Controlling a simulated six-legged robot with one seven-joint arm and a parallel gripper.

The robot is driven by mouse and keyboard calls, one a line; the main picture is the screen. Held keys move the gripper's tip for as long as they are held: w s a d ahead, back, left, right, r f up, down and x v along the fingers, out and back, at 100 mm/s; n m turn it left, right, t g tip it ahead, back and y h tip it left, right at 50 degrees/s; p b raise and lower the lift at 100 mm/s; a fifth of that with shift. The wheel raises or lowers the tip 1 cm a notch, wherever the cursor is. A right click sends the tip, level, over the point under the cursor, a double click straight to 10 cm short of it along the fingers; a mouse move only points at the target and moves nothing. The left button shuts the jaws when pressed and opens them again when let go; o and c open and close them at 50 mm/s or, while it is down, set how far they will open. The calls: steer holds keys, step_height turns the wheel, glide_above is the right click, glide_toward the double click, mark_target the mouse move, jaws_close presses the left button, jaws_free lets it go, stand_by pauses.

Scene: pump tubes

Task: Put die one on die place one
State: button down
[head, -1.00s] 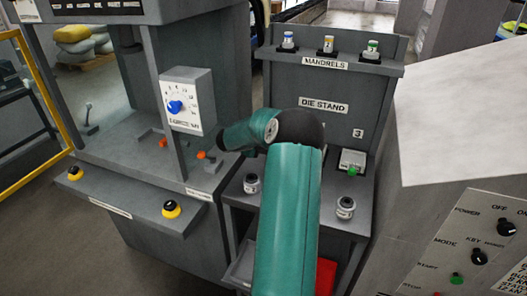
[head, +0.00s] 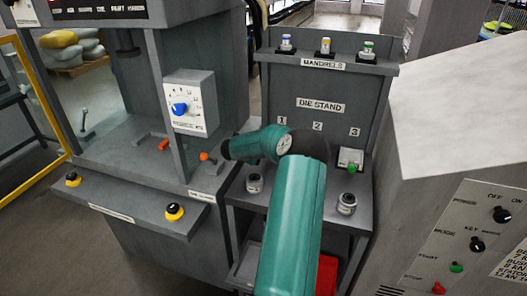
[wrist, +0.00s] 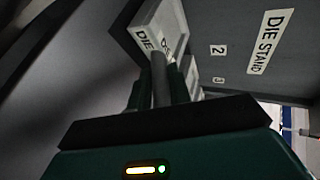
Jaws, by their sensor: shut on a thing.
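My gripper (wrist: 160,80) is shut on a grey post in the wrist view, which seems to be the handle of die one. A pale block with "DIE" lettering (wrist: 146,40), apparently die one, is at the fingertips; its number is not readable. In the head view my arm hides the gripper and the held die. The die stand (head: 320,85) has labels 1, 2 and 3. Die place one is under label 1 (head: 282,120), and my arm covers its shelf spot. I cannot tell whether the block touches the stand.
A white block with a green knob (head: 350,162) sits at place 3. Several mandrels (head: 325,47) stand on top. The press (head: 190,100) is close on the left, a control cabinet (head: 460,200) on the right.

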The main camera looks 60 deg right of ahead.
steer(key=shift+w+r, duration=0.1)
steer(key=shift+w, duration=0.25)
steer(key=shift+s, duration=0.2)
steer(key=c, duration=1.7)
jaws_free()
steer(key=shift+f, duration=0.25)
steer(key=o, duration=0.4)
